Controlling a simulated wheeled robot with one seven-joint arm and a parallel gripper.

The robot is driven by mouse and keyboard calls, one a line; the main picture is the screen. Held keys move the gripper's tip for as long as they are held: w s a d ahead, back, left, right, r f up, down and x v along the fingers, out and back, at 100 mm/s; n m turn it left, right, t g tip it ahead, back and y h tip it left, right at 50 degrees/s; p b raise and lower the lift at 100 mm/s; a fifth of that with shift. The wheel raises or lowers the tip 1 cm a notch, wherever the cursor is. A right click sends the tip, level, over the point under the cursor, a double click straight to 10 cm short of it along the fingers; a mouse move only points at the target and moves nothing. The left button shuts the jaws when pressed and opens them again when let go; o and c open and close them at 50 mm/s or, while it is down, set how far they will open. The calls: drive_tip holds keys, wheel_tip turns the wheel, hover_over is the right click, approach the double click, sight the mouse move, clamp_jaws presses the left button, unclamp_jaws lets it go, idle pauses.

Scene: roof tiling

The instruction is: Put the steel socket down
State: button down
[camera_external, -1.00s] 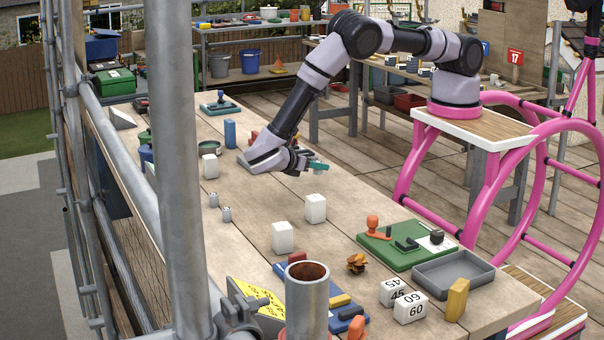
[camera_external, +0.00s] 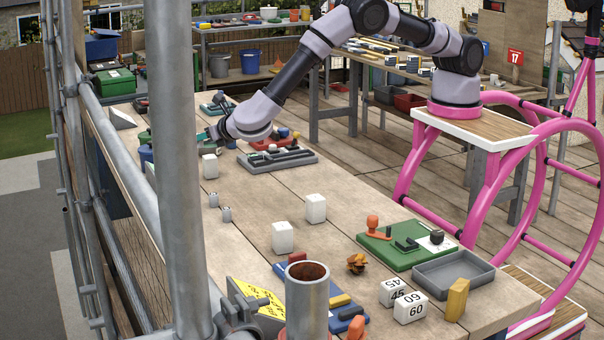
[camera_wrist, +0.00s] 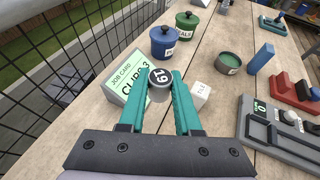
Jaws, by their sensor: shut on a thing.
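The steel socket (camera_wrist: 160,90), a grey cylinder with 19 on its top, is held between the two teal fingers of my gripper (camera_wrist: 161,76) in the wrist view. My gripper is shut on it, above the wooden bench. In the external view my gripper (camera_external: 207,135) is at the far left of the bench, its tips partly hidden by the scaffold pole, and the socket cannot be made out. A job card (camera_wrist: 124,82) stands just left of and behind the socket in the wrist view. A grey tray (camera_wrist: 285,150) with dark slots lies at the right.
A blue pot (camera_wrist: 164,42), a green pot (camera_wrist: 187,24), a green round dish (camera_wrist: 229,63) and a white block (camera_wrist: 201,93) stand around the gripper. Two small grey pieces (camera_external: 213,199) stand nearer. Bare bench shows between the white block and grey tray.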

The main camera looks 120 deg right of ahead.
sight(203, 193)
wheel_tip(203, 193, down, 14)
drive_tip(key=shift+r, duration=0.2)
idle(0.4)
drive_tip(key=shift+f, duration=0.15)
drive_tip(key=c, duration=0.6)
unclamp_jaws()
